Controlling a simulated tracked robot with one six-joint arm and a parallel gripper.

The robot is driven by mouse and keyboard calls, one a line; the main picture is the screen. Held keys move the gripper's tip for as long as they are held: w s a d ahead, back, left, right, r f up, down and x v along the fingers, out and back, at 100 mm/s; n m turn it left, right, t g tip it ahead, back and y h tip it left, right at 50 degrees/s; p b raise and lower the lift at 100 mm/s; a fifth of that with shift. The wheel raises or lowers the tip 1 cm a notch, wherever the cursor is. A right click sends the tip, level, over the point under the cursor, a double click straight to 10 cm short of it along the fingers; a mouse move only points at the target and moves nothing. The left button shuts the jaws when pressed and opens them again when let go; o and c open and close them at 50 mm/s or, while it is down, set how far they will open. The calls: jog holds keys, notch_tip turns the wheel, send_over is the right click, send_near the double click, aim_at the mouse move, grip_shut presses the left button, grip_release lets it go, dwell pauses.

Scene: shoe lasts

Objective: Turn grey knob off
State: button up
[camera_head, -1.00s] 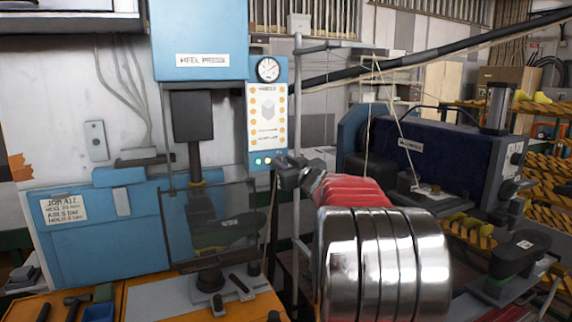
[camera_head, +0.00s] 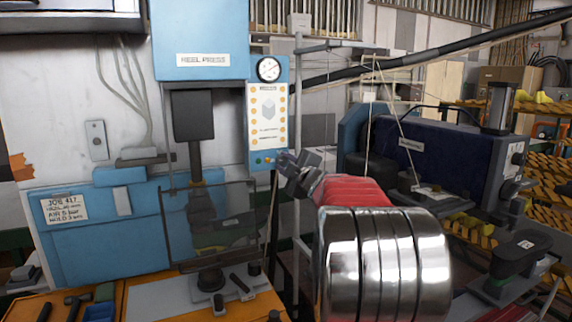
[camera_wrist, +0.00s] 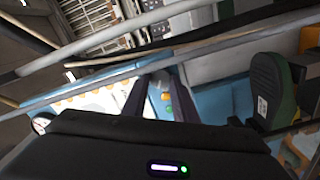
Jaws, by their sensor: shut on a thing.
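The blue heel press (camera_head: 200,45) stands at centre left with its control panel (camera_head: 267,112) on the right side. The panel carries a gauge, a white label with orange dots and small lamps (camera_head: 262,160) at its lower end. My gripper (camera_head: 283,160) reaches to the panel's lower right edge, beside the lamps. It is shut on the grey knob, which the fingers hide in the head view. In the wrist view the two dark fingers of my gripper (camera_wrist: 160,76) point at the panel, and the knob cannot be made out between them.
A clear guard (camera_head: 215,225) hangs at the front of the press, left of my gripper. A grey upright post (camera_head: 298,120) stands close on the right. A dark blue machine (camera_head: 430,155) stands further right. A black hose crosses the upper right.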

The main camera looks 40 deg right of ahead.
jog(key=n, duration=0.5)
jog(key=shift+a+f, duration=0.1)
jog(key=shift+f, duration=0.25)
jog(key=shift+n, duration=0.3)
jog(key=o, duration=1)
jog(key=shift+r, duration=0.1)
jog(key=shift+o, duration=0.2)
jog(key=shift+r, duration=0.1)
jog(key=shift+s+a, duration=0.1)
jog(key=shift+s, duration=0.4)
jog(key=v, duration=1.2)
jog(key=shift+s+a, duration=0.2)
jog(key=shift+s, duration=0.15)
